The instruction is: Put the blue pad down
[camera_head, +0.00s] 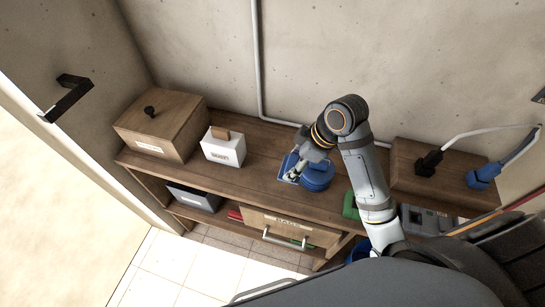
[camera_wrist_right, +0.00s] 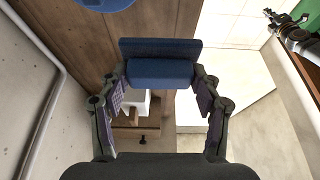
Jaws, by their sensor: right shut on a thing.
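My right gripper (camera_head: 294,174) reaches down over the wooden bench top in the head view. It is shut on the blue pad (camera_wrist_right: 160,72), a dark blue block that spans both fingers in the wrist view. In the head view part of the pad (camera_head: 289,162) shows beside the fingers, and the wrist hides some of it. I cannot tell whether the pad touches the bench top. A round blue object (camera_head: 318,178) stands close to the right of the gripper; its edge shows in the wrist view (camera_wrist_right: 105,3).
A lidded wooden box (camera_head: 160,125) and a white box (camera_head: 223,147) stand on the bench (camera_head: 262,166) at left. A wooden block with plugs (camera_head: 413,182) is at right. A green object (camera_head: 350,206) lies near my arm. A drawer (camera_head: 282,226) is below.

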